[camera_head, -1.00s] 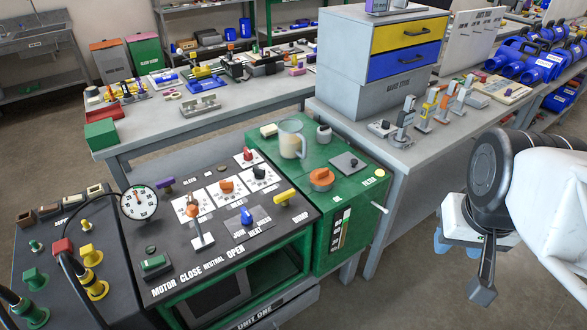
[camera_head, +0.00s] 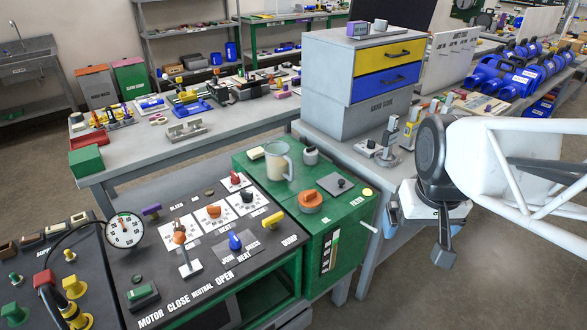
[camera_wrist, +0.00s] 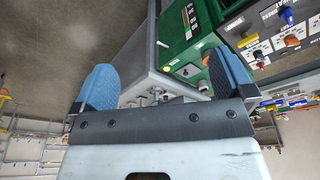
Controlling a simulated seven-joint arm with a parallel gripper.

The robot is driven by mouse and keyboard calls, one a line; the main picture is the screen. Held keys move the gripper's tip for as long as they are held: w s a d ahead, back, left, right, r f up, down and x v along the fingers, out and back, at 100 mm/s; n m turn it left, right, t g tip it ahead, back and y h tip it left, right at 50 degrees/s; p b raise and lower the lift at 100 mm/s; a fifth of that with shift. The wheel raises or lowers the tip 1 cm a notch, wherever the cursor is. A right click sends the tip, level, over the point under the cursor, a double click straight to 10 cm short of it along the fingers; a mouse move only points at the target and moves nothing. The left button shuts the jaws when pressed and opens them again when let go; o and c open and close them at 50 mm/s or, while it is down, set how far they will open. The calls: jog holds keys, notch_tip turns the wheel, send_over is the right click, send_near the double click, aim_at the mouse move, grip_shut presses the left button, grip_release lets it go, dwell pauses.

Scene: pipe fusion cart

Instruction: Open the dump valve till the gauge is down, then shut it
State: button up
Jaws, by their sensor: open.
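The dump valve is a yellow lever (camera_head: 273,219) beside the DUMP label, at the right edge of the black control panel (camera_head: 205,285). The round white gauge (camera_head: 124,229) stands at the panel's left; its needle points roughly upward, but the reading is too small to tell. My gripper (camera_head: 394,214) hangs to the right of the green cabinet, well apart from the lever. In the wrist view its two blue fingers (camera_wrist: 164,78) are wide apart with nothing between them. The lever shows small in the wrist view's upper right.
The green cabinet (camera_head: 258,176) carries a clear jug (camera_head: 279,162), an orange knob (camera_head: 311,200) and a side handle between my gripper and the panel. A blue lever (camera_head: 236,241) and an orange-topped lever (camera_head: 180,240) stand near the dump lever. A grey bench with drawers (camera_head: 375,80) is behind.

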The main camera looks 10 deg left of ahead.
jog(key=w+a+f+n, duration=0.2)
jog(key=w+a, duration=0.4)
jog(key=w, duration=0.3)
jog(key=n+g, duration=0.2)
jog(key=n, duration=0.4)
send_over(273, 217)
jog(key=f, duration=1.8)
jog(key=shift+d+f, duration=0.1)
jog(key=shift+d, duration=0.2)
jog(key=shift+a+f, duration=0.3)
jog(key=shift+a, duration=0.05)
jog(key=shift+f, duration=0.2)
jog(key=shift+f, duration=3.7)
jog(key=shift+c, duration=0.5)
